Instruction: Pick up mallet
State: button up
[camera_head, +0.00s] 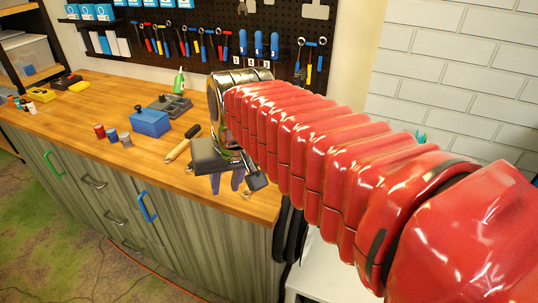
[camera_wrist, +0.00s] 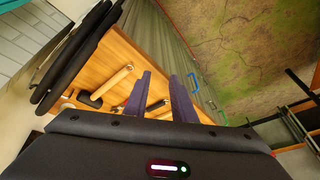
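The mallet (camera_wrist: 115,82), with a pale wooden handle and a black head, lies on the wooden worktop (camera_wrist: 112,52), left of my fingers in the wrist view. In the head view its black head (camera_head: 256,181) appears near the worktop's right end; my gripper seems to hide much of the handle. My gripper (camera_head: 226,186) has two purple fingers pointing down over the worktop's front edge. In the wrist view my gripper (camera_wrist: 160,76) shows its fingers apart with nothing held between them. The mallet lies beside the fingers, apart from them.
A wooden-handled tool (camera_head: 179,149) lies left of my gripper. A blue box (camera_head: 150,122), several small cans and a grey device (camera_head: 170,106) stand further left. Tools hang on the black pegboard (camera_head: 285,18) behind. Cabinet handles, one blue (camera_head: 147,206), project from the front.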

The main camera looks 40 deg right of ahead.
jog(key=w+d+f+m, duration=0.1)
jog(key=w+d+m, duration=0.1)
jog(key=w+d, duration=0.3)
jog(key=w+d+f+m+g+y, duration=0.1)
jog(key=w+d+m, duration=0.2)
jog(key=d, duration=0.9)
jog(key=w+d+f+m, duration=0.1)
jog(key=w+d+m, duration=0.2)
jog(key=w+d, duration=0.3)
jog(key=d, duration=0.2)
jog(key=shift+w+d+g+y, duration=0.3)
jog(key=shift+d+g, duration=0.1)
jog(key=shift+f, duration=0.15)
jog(key=x, duration=0.8)
jog(key=shift+f, duration=0.25)
jog(key=shift+a, duration=0.1)
jog(key=shift+x, duration=2.55)
jog(key=shift+a, duration=0.2)
